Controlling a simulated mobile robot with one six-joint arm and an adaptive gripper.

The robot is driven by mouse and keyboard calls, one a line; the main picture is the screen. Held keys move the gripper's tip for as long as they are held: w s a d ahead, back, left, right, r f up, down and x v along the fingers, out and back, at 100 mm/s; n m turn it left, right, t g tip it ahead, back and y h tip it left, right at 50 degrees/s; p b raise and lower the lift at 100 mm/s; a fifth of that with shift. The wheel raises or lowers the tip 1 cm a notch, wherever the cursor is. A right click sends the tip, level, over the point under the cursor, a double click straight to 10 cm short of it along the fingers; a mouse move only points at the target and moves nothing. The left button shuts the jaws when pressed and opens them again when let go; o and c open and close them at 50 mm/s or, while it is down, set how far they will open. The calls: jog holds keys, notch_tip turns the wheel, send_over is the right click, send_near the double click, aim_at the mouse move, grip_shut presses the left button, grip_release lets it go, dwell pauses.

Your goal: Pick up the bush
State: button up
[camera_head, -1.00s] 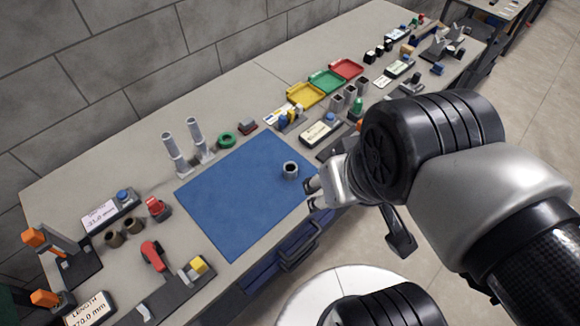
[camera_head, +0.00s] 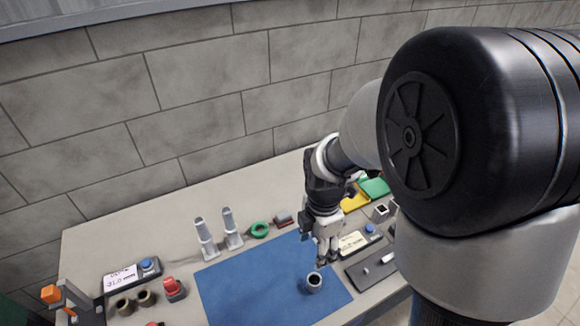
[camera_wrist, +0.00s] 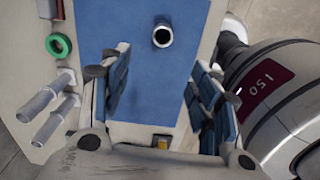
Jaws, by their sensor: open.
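The bush, a short grey hollow cylinder (camera_head: 314,282), stands upright on the blue mat (camera_head: 250,285) near the mat's right part. In the wrist view the bush (camera_wrist: 162,35) shows its dark bore, beyond the fingertips and between the lines of the two fingers. My gripper (camera_head: 326,257) hangs above and slightly behind the bush in the head view, pointing down and apart from it. In the wrist view my gripper (camera_wrist: 160,85) has its two blue-padded fingers spread wide with nothing between them.
Two grey upright cylinders (camera_head: 206,240) and a green ring (camera_head: 260,229) stand behind the mat. A red part (camera_head: 174,289) and brown bushings (camera_head: 145,298) lie to the left. The mat around the bush is clear.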

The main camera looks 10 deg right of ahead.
jog(key=n+b, duration=0.1)
jog(key=b, duration=0.2)
send_over(314, 280)
jog(key=s+a, duration=0.1)
notch_tip(314, 280, down, 13)
jog(key=shift+s, duration=0.1)
jog(key=f, duration=0.1)
jog(key=f+b, duration=0.1)
jog(key=f, duration=0.1)
jog(key=f+b, duration=0.1)
jog(key=shift+s+d+f, duration=0.25)
jog(key=shift+f, duration=0.1)
jog(key=shift+w+f, duration=0.1)
jog(key=shift+f, duration=0.25)
jog(key=shift+r, duration=0.1)
jog(key=shift+c, duration=0.2)
grip_shut()
